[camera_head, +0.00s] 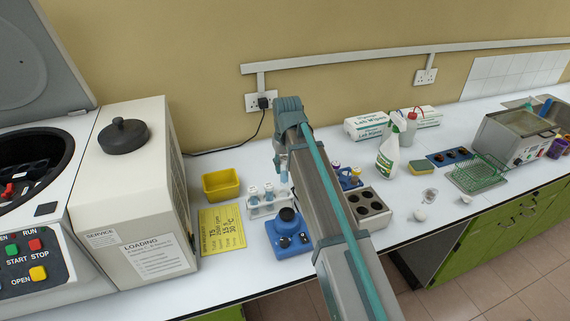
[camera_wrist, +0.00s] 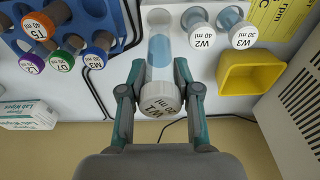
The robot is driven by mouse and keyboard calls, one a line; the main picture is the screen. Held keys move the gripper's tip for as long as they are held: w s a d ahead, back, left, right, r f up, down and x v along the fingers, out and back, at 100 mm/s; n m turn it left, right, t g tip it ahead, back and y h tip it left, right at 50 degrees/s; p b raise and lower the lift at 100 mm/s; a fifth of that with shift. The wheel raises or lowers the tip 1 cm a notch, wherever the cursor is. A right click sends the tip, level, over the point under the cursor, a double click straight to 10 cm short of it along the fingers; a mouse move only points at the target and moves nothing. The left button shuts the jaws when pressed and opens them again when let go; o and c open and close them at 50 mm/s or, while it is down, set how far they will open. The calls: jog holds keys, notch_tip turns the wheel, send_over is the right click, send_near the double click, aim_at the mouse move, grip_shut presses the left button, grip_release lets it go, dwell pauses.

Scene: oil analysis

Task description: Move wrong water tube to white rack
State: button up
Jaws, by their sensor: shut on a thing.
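My gripper (camera_wrist: 156,88) is shut on a clear tube of pale blue liquid (camera_wrist: 160,50) with a white cap. The cap's label is upside down and seems to read W1. In the head view the held tube (camera_head: 283,172) is upright at the right end of the white rack (camera_head: 268,209). I cannot tell if its bottom is in the rack or above it. Two white-capped tubes stand in that rack, W2 (camera_wrist: 199,38) and W3 (camera_wrist: 242,35), also holding blue liquid.
A blue rack (camera_wrist: 62,60) holds several coloured-cap tubes. A yellow bin (camera_head: 221,184), a yellow card (camera_head: 222,230), a blue mixer (camera_head: 290,240) and a grey block with holes (camera_head: 369,207) surround the white rack. A white machine (camera_head: 135,200) stands left.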

aim_at(284, 185)
notch_tip(284, 185, down, 7)
jog(key=b, duration=0.4)
jog(key=shift+d+f, duration=0.1)
jog(key=shift+f, duration=0.05)
jog(key=shift+f+b, duration=0.45)
jog(key=shift+f, duration=0.55)
jog(key=o, duration=1.1)
jog(key=shift+c, duration=0.2)
